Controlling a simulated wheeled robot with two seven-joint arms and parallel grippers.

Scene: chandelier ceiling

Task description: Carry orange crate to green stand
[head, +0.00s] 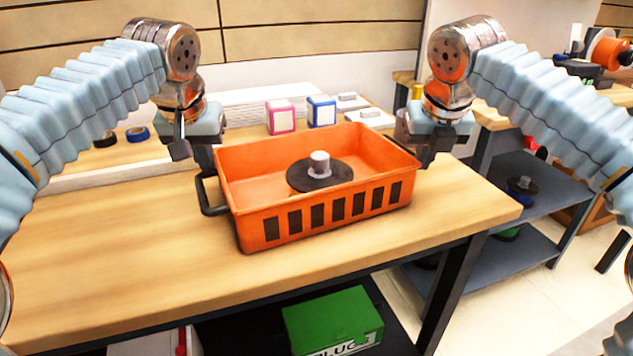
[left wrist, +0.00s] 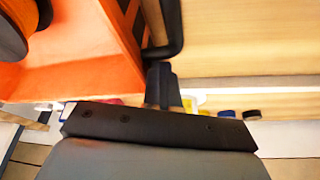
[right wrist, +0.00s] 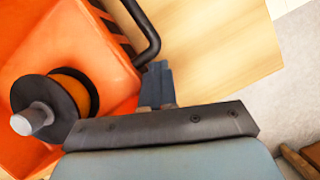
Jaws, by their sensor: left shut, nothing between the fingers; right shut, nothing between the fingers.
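The orange crate (head: 325,215) stands upright on the wooden table (head: 120,245). A spool with a black flange and grey hub (head: 320,175) lies inside it. A black bar handle (head: 208,197) sticks out at the crate's left end; the other handle (right wrist: 145,30) shows in the right wrist view. My left gripper (head: 203,157) is shut and empty beside the left end; its fingers (left wrist: 162,85) are close to the handle, not around it. My right gripper (head: 427,157) is shut and empty beside the right end, its fingers (right wrist: 157,85) near that handle. I see no clear green stand.
Pink (head: 280,116) and blue (head: 321,111) boxes stand behind the crate. Tape rolls (head: 137,133) lie at the back left. A green box (head: 333,320) sits on the shelf below. A grey shelf unit (head: 535,180) stands right. The table's front left is clear.

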